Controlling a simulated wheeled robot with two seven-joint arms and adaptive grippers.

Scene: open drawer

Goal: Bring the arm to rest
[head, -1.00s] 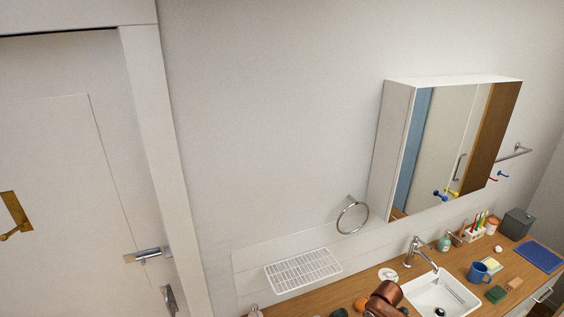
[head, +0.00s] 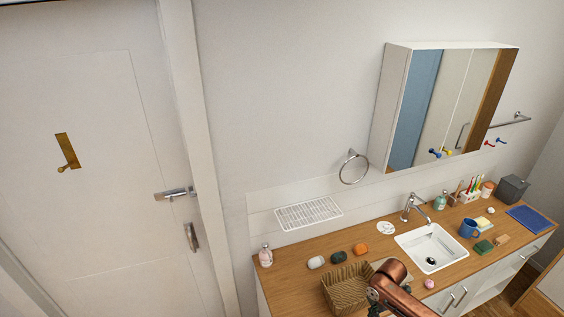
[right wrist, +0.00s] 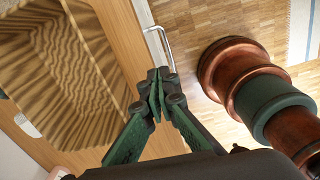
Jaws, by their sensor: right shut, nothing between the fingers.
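My right arm (head: 393,280), copper coloured, shows at the bottom of the head view, in front of the counter. My right gripper (right wrist: 157,95) shows in the right wrist view with its dark green fingers together and nothing between them. It is beside a woven basket (right wrist: 65,75) and close to the counter's front edge in that picture. A silver handle (right wrist: 160,45) on a white front shows just beyond the fingertips; I cannot tell whether they touch it. My left gripper is out of view.
The wooden counter (head: 290,268) carries the basket (head: 345,290), a sink (head: 432,247), a blue mug (head: 469,228), soaps and a pink bottle (head: 265,256). White cabinet fronts with handles (head: 460,297) are below. A mirror cabinet (head: 440,110) hangs above. The door is at the left.

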